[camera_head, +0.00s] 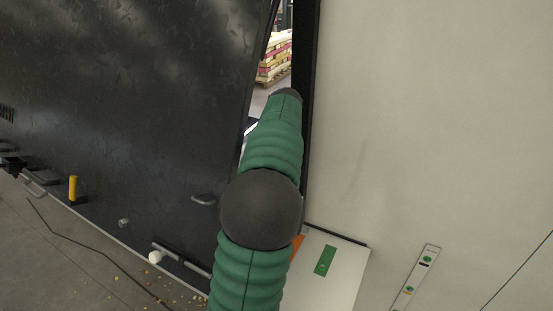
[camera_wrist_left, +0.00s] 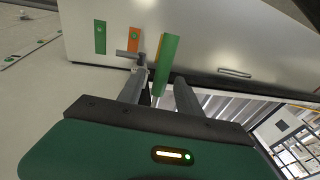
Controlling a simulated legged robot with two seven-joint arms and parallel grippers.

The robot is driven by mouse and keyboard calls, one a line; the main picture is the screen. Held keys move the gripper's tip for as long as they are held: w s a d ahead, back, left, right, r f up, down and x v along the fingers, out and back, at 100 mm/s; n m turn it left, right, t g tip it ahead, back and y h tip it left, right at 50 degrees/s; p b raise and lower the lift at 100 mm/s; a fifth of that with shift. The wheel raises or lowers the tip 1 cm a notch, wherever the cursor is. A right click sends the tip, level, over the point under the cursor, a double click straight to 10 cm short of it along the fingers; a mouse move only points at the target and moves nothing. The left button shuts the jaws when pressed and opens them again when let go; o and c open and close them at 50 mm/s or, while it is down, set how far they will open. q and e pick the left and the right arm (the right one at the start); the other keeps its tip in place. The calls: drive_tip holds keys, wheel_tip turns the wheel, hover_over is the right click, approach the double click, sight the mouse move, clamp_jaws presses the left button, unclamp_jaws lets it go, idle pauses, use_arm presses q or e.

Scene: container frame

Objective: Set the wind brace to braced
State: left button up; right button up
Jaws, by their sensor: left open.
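In the left wrist view a green bar (camera_wrist_left: 168,62) stands out from a pale panel, between the fingertips of my left gripper (camera_wrist_left: 160,78). It looks like the wind brace's lever. The gripper is open; I cannot tell whether a finger touches the bar. A grey metal peg or latch (camera_wrist_left: 130,54) sits beside it, near the left finger. An orange mark (camera_wrist_left: 134,39) and a green mark (camera_wrist_left: 100,37) are on the panel. In the head view the green mark (camera_head: 324,261) shows, the orange mark (camera_head: 297,245) is partly hidden, and my arm hides the gripper.
A dark panel (camera_head: 120,90) with a handle (camera_head: 203,200) and a yellow upright piece (camera_head: 73,188) fills the left. A pale wall (camera_head: 430,120) fills the right. A narrow gap between them shows stacked timber (camera_head: 274,58). A white ball (camera_head: 155,257) and scattered bits lie low left.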

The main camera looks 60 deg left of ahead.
use_arm(q)
drive_tip(key=v, duration=1.5)
drive_tip(key=shift+d+b, duration=0.2)
drive_tip(key=shift+b, duration=0.2)
drive_tip(key=shift+s+a+f, duration=0.1)
drive_tip(key=shift+s, duration=0.05)
drive_tip(key=shift+s+a+f, duration=0.1)
drive_tip(key=shift+a+f, duration=0.05)
drive_tip(key=shift+a, duration=0.15)
